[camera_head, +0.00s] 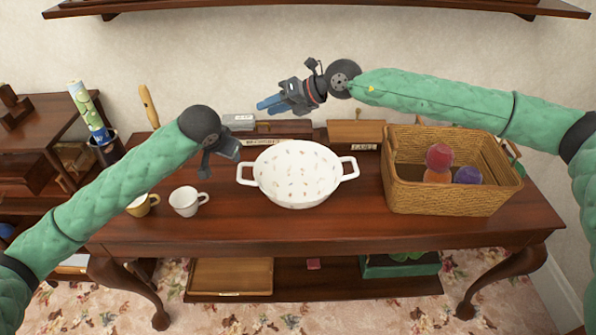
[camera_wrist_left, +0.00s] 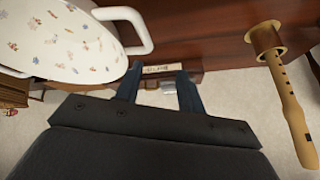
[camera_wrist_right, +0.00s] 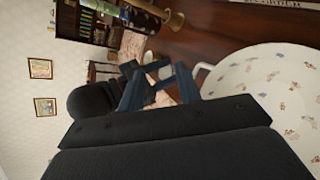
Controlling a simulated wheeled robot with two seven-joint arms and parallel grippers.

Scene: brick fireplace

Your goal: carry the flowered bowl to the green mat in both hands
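The flowered bowl (camera_head: 297,172) is white with small printed flowers and a loop handle on each side. It stands upright and empty on the middle of the dark wooden table. My left gripper (camera_head: 213,160) is to the left of the bowl, apart from its left handle. In the left wrist view its fingers (camera_wrist_left: 158,76) are spread and empty, with the bowl (camera_wrist_left: 65,40) at upper left. My right gripper (camera_head: 268,104) is above and behind the bowl, open and empty; the right wrist view shows the bowl (camera_wrist_right: 280,85) at right. I see no green mat.
A wicker basket (camera_head: 450,200) with several coloured balls stands right of the bowl. A white cup (camera_head: 186,201) and a yellow cup (camera_head: 142,205) stand at left. A wooden box (camera_head: 355,132) and a recorder (camera_head: 149,106) are at the back. The table front is clear.

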